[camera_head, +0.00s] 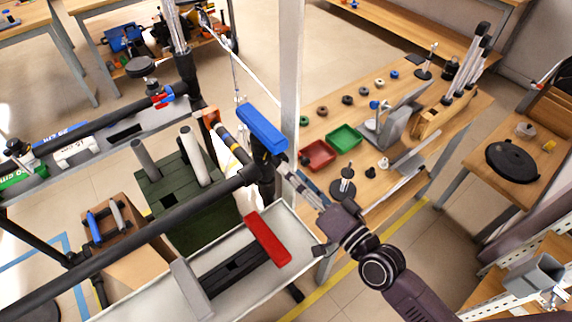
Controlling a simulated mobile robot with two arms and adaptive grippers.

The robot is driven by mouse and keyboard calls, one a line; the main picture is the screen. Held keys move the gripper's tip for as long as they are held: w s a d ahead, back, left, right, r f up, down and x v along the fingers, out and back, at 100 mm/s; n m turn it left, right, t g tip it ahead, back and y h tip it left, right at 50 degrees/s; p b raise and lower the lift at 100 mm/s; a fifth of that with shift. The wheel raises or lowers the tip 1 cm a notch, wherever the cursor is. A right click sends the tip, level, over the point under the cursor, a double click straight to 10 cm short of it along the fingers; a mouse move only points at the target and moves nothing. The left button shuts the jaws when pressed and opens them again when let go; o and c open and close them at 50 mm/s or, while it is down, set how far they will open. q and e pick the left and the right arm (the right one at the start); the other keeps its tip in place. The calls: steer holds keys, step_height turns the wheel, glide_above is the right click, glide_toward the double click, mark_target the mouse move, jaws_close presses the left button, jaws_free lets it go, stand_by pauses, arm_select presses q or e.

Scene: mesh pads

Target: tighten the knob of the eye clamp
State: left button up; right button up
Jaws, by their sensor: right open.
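I cannot make out a clearly recognisable eye clamp or its knob. My right arm comes in from the lower right. My right gripper (303,188) points up and left, its tips close to the right of that fitting. It appears open and empty; I cannot tell whether it touches the fitting. Its fingers are small and partly mixed with the background. My left gripper is not in view.
A wooden bench (440,125) behind holds red (318,155) and green (344,138) trays, several small rings and a grey stand. A white tray (300,245) with a red bar (267,238) lies below. A black rail (140,240) and a pale upright (291,60) are obstacles nearby.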

mark_target(279, 161)
steer(key=shift+v, duration=1.1)
steer(key=shift+f, duration=0.15)
steer(key=w+a+n+b, duration=0.1)
steer(key=w+n, duration=0.1)
steer(key=n, duration=0.1)
steer(key=w+a+n+b, duration=0.2)
steer(key=n, duration=0.1)
steer(key=w+a+n+b, duration=0.1)
steer(key=w+a+n, duration=0.1)
steer(key=w+n, duration=0.1)
steer(key=shift+a+f+n+b, duration=0.1)
steer(key=shift+n+b, duration=0.3)
steer(key=shift+n, duration=0.2)
steer(key=shift+c, duration=0.4)
